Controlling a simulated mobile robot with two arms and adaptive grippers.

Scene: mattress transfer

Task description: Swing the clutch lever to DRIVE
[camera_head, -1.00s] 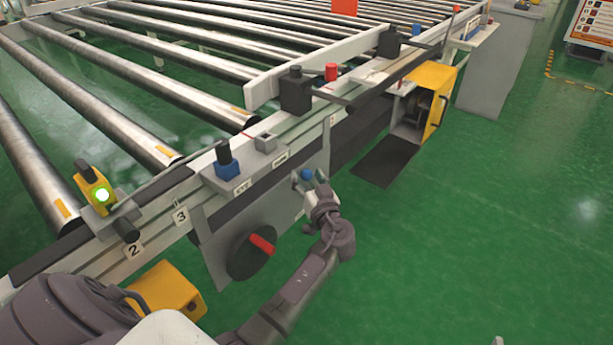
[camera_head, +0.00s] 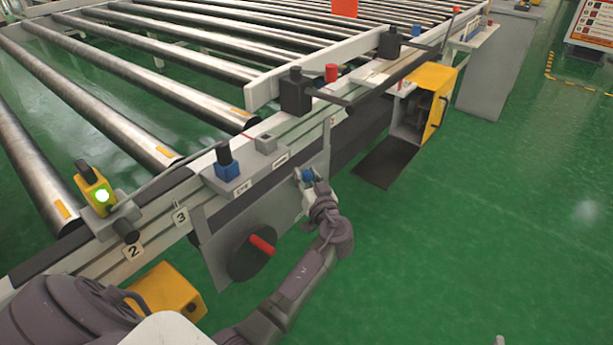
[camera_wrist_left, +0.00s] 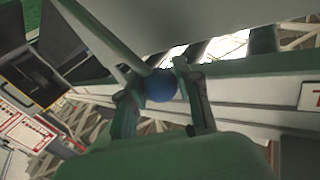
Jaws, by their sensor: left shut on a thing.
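The clutch lever's blue knob (camera_head: 307,174) shows at the side of the conveyor frame, by a grey side plate (camera_head: 220,255). My left gripper (camera_head: 308,182) is shut on this knob. In the left wrist view the round blue knob (camera_wrist_left: 160,86) sits between the two fingers of my left gripper (camera_wrist_left: 163,98), with a grey bar beside it. Most of the lever arm is hidden in the head view, and I cannot read a DRIVE mark.
A black disc with a red handle (camera_head: 262,244) is on the side plate. A yellow box (camera_head: 430,95) with an open front stands farther along the frame. The green floor (camera_head: 470,240) to the right is clear.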

